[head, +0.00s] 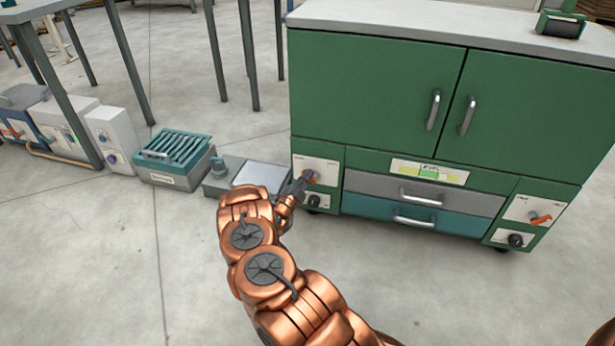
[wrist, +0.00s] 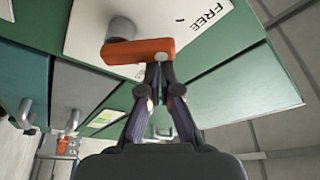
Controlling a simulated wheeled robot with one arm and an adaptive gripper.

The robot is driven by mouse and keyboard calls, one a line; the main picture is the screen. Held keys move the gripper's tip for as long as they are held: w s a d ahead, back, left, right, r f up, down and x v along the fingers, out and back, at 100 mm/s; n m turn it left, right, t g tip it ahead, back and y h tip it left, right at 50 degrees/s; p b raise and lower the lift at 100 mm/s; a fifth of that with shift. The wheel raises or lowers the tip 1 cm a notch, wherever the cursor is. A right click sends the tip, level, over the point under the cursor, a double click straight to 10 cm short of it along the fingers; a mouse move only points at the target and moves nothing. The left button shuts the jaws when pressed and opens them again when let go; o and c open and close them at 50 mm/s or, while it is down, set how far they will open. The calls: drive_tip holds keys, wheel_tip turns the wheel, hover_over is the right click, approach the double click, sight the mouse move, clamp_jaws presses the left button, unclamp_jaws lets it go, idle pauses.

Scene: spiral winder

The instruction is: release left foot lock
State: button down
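The left foot lock's orange lever (head: 310,177) is on a white plate (head: 325,168) at the green cabinet's lower left. In the wrist view, the orange lever (wrist: 132,50) extends sideways from a grey round pivot (wrist: 121,29). The word FREE is printed on the white plate (wrist: 187,22) beyond the lever's end. My gripper (head: 301,186) is at the lever. In the wrist view, my gripper's fingertips (wrist: 160,72) are close together at the free end of the lever, appearing to touch its edge. I see no lever clearly between them.
A black knob (head: 314,201) sits below the left lever. The green cabinet (head: 375,90) has grey and teal drawers with handles. A second orange lever (head: 540,218) is at its right. A grey device (head: 222,183) and teal-topped box (head: 178,155) stand left. The front floor is clear.

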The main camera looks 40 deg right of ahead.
drive_tip(key=s+a+p, duration=0.3)
drive_tip(key=s+a, duration=0.2)
drive_tip(key=a, duration=0.3)
drive_tip(key=shift+r, duration=0.25)
idle(0.5)
